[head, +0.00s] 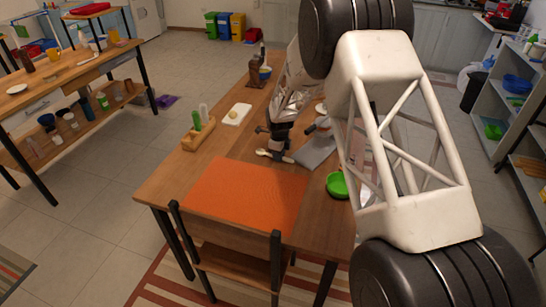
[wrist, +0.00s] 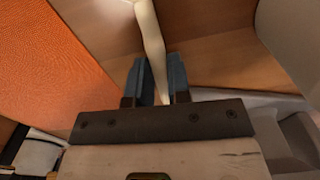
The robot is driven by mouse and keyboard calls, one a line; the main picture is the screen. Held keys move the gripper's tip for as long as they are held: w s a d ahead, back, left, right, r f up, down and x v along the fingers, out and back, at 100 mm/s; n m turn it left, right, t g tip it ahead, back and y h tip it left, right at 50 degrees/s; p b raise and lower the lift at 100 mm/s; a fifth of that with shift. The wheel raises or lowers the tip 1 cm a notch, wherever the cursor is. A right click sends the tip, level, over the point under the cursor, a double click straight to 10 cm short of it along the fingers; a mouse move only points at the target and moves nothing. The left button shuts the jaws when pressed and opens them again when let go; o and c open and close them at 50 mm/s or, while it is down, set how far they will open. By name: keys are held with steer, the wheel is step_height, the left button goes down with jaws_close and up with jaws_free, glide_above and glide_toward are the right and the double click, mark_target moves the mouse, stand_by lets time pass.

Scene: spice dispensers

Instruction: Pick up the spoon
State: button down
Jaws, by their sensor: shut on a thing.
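The pale spoon (head: 264,153) is at the middle of the wooden table (head: 172,180), just behind the orange mat (head: 245,190). My gripper (head: 276,150) points down over it. In the wrist view, my gripper (wrist: 157,68) is shut on the spoon's pale handle (wrist: 151,38), which lies between the two dark bluish fingers. The spoon's far end runs out of the top of the wrist view. I cannot tell whether the spoon touches the table.
A grey cloth-like item (head: 316,151) lies right of the gripper, with a green bowl (head: 337,185) nearer the front. A wooden holder with bottles (head: 198,133) and a white board (head: 237,114) stand left. A chair (head: 228,238) is at the front edge.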

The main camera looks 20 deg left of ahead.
steer(key=shift+r, duration=0.15)
steer(key=shift+r, duration=0.55)
steer(key=shift+s+d+r, duration=0.1)
steer(key=shift+s+r, duration=0.1)
steer(key=shift+r, duration=0.35)
steer(key=shift+s+d+r, duration=0.1)
steer(key=shift+s+r, duration=0.05)
steer(key=shift+r, duration=0.4)
steer(key=s+d, duration=0.2)
steer(key=s, duration=0.2)
steer(key=s+d+r, duration=0.1)
steer(key=s+d, duration=0.1)
steer(key=s, duration=0.3)
steer(key=s+d, duration=0.3)
steer(key=s, duration=0.1)
steer(key=shift+s+d+r, duration=0.1)
steer(key=shift+s+r, duration=0.1)
